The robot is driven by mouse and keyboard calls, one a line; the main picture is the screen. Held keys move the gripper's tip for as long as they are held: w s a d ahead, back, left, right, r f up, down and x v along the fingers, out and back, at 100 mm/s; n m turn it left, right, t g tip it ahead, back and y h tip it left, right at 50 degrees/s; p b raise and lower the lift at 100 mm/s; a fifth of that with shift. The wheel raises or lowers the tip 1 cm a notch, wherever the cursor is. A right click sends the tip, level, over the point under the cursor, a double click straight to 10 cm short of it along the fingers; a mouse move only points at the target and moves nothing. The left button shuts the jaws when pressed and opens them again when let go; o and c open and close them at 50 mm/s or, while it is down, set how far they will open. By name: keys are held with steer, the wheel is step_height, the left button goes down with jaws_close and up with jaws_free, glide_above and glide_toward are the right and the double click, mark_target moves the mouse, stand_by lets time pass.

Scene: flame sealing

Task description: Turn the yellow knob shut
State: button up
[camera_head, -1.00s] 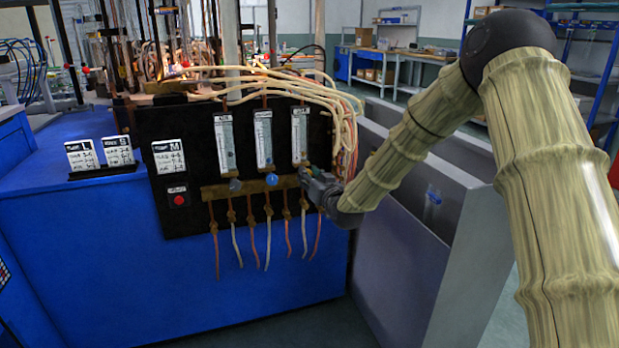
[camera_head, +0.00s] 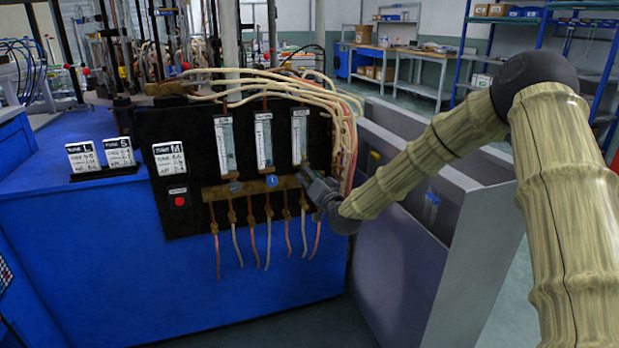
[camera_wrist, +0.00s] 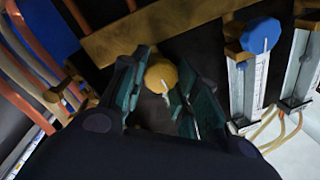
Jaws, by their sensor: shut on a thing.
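The yellow knob (camera_wrist: 161,74) shows in the wrist view between the two fingers of my gripper (camera_wrist: 160,92). The fingers are shut on it from both sides, and a pale mark shows on its lower part. In the head view my gripper (camera_head: 306,180) is at the right end of the brass bar (camera_head: 250,188), below the rightmost flow meter (camera_head: 299,135). The yellow knob is hidden by the gripper there.
A blue knob (camera_head: 271,181) and a grey knob (camera_head: 235,186) sit left of my gripper on the same bar. Hoses (camera_head: 267,240) hang below. A red button (camera_head: 180,201) is on the black panel. A grey bin (camera_head: 430,250) stands close on the right.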

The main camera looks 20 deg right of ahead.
steer(key=shift+m, duration=0.6)
steer(key=o, duration=1)
steer(key=s, duration=0.4)
steer(key=s+d, duration=0.1)
steer(key=s, duration=0.7)
steer(key=shift+d+f, duration=0.3)
steer(key=shift+f, duration=0.1)
